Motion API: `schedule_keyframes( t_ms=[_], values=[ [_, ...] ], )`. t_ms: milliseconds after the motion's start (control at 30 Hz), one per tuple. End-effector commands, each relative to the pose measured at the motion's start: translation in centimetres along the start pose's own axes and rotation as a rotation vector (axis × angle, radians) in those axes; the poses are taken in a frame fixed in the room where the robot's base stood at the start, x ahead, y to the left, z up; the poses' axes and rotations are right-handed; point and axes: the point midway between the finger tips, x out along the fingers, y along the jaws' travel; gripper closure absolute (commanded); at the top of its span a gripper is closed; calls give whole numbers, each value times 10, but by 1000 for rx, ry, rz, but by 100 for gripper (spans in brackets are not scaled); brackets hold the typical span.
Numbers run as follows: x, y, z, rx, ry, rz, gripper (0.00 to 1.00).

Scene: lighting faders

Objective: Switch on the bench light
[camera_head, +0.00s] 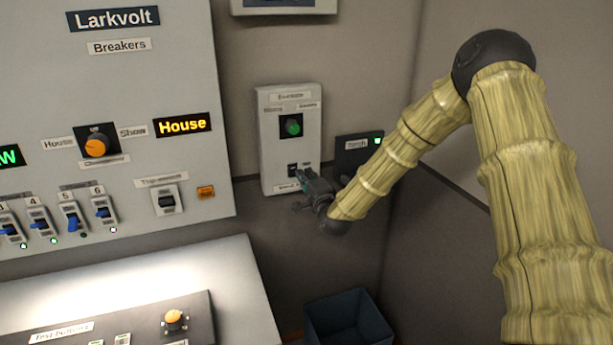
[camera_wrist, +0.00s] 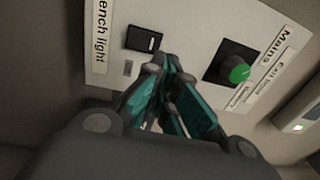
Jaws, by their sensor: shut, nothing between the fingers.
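The bench light switch (camera_wrist: 144,38) is a small black rocker on a pale wall box (camera_head: 275,150), beside a label reading "ench light" (camera_wrist: 102,38) in the wrist view. In the head view the switch (camera_head: 293,168) is low on the box, just above my gripper. My gripper (camera_wrist: 168,62) is shut and empty, its teal fingertips together just beside the switch. In the head view my gripper (camera_head: 305,180) is at the lower right of the box. I cannot tell whether the fingertips touch the box. A dark panel (camera_head: 352,157) to the right carries a glowing green lamp (camera_head: 377,141).
A green-faced rotary knob (camera_wrist: 236,68) sits on the same box. The large breaker panel (camera_head: 110,130) with switches and an orange knob is at left. A lit desk with a button console (camera_head: 110,325) is below, and a dark bin (camera_head: 348,320) stands on the floor.

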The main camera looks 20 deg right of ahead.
Motion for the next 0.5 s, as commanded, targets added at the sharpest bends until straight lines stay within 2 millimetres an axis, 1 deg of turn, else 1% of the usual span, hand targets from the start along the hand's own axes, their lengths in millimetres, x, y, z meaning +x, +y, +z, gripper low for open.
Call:
schedule_keyframes(
  t_ms=[100,300,400,500],
  values=[
    [-22,-1,-2,2,2,0,100],
    [-55,-8,-4,2,5,-1,100],
    [-68,-11,-4,1,4,0,100],
    [-77,-14,-3,1,4,-1,100]
  ],
)
